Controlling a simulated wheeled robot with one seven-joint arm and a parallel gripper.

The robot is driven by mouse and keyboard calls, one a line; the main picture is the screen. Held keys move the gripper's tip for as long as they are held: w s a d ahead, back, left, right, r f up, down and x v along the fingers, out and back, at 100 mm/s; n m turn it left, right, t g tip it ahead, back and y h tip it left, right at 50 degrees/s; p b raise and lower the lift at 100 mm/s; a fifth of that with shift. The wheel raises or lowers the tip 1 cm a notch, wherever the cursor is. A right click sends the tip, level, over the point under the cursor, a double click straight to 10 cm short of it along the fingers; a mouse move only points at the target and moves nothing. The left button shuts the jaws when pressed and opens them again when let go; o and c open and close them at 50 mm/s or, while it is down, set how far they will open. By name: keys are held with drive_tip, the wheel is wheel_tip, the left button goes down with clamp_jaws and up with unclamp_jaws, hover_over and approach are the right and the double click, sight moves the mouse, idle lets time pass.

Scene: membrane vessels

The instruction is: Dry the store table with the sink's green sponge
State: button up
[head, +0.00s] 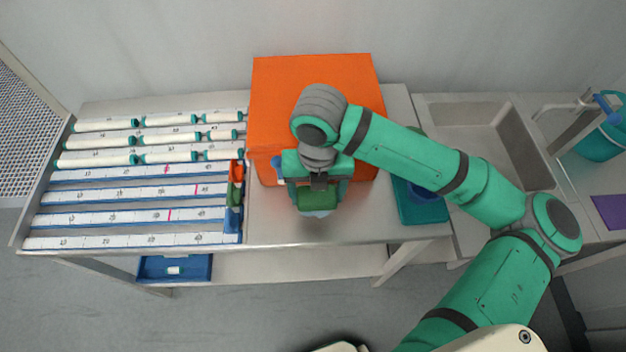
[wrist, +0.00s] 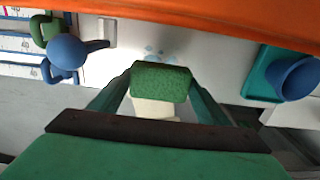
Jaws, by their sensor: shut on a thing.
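My gripper (head: 318,196) is shut on the green sponge (head: 318,197) and holds it over the front middle of the metal store table (head: 280,226). In the wrist view the sponge (wrist: 160,82) sits between the two fingers, with a whitish part below it. A pale bluish wet patch (wrist: 160,55) shows on the table just beyond the sponge in the wrist view. In the head view a small part of the patch (head: 318,213) shows below the sponge. I cannot tell whether the sponge touches the table.
A large orange box (head: 280,95) stands behind my gripper. At left is a rack of white tubes (head: 105,140) with blue rails and coloured clips (head: 235,193). A teal tray (head: 425,212) with a blue cup (wrist: 293,77) stands at right, before the sink (head: 470,120).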

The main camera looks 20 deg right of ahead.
sight(316, 215)
drive_tip(key=shift+w+f, duration=0.1)
drive_tip(key=shift+f, duration=0.25)
drive_tip(key=shift+s+a+f, duration=0.1)
drive_tip(key=shift+s+f, duration=0.05)
drive_tip(key=shift+f, duration=0.45)
drive_tip(key=shift+s+a+f, duration=0.1)
drive_tip(key=shift+s+f, duration=0.05)
drive_tip(key=shift+f, duration=0.4)
drive_tip(key=shift+d+f, duration=0.1)
drive_tip(key=shift+f, duration=1.3)
drive_tip(key=shift+f, duration=1)
drive_tip(key=shift+w, duration=0.15)
drive_tip(key=shift+w+d+r, duration=0.15)
drive_tip(key=shift+w+d, duration=0.05)
drive_tip(key=shift+w, duration=0.2)
drive_tip(key=shift+w+d, duration=0.2)
drive_tip(key=shift+w, duration=0.55)
drive_tip(key=shift+w+d, duration=0.15)
drive_tip(key=shift+w, duration=0.6)
drive_tip(key=shift+f, duration=0.25)
